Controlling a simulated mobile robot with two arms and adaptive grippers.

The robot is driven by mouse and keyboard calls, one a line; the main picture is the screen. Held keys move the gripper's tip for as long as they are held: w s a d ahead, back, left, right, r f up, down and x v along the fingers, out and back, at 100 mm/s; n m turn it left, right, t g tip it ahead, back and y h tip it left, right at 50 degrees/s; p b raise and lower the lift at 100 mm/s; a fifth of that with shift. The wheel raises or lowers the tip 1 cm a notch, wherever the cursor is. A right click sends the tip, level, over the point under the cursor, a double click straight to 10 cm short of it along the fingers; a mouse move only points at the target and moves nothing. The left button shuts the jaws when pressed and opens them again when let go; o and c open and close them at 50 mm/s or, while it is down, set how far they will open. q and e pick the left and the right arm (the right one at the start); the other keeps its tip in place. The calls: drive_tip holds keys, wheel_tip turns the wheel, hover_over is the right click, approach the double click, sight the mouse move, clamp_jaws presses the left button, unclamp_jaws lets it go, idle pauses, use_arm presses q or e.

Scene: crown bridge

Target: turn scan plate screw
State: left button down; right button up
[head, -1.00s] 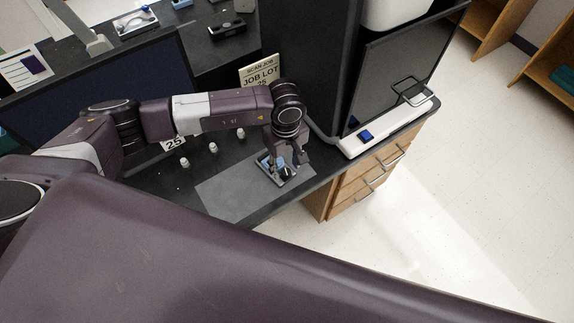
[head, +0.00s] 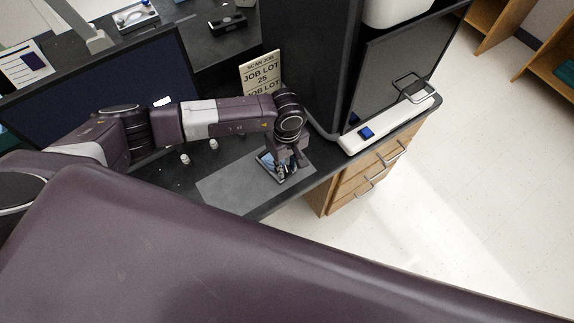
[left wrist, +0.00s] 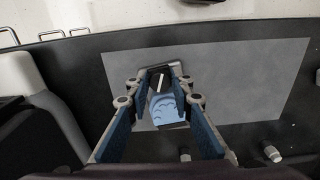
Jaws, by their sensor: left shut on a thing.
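The scan plate (left wrist: 181,68) is a small grey frame lying on a grey mat, with a light blue dental model (left wrist: 166,110) on it. A dark screw knob (left wrist: 152,76) with a white line sits at one end of the plate, between my fingertips. My left gripper (left wrist: 159,73) is shut on the screw knob. In the head view my left gripper (head: 284,168) reaches down over the plate, and its fingers hide much of the knob. My right gripper is not in view.
The grey mat (head: 225,192) lies on the black bench near its front edge. Small white pieces (head: 185,158) stand behind it. A card sign (head: 261,70) stands beside a tall dark machine (head: 400,80). A monitor (head: 90,90) stands at the left.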

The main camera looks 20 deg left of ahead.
sight(287, 169)
use_arm(q)
drive_tip(key=shift+w+n+b, duration=0.1)
drive_tip(key=shift+n+b, duration=0.95)
drive_tip(key=shift+n, duration=0.25)
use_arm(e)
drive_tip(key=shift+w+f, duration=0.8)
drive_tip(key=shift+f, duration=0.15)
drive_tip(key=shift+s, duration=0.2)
use_arm(q)
drive_tip(key=c, duration=1.7)
unclamp_jaws()
drive_tip(key=shift+r, duration=0.1)
wheel_tip(287, 169, up, 12)
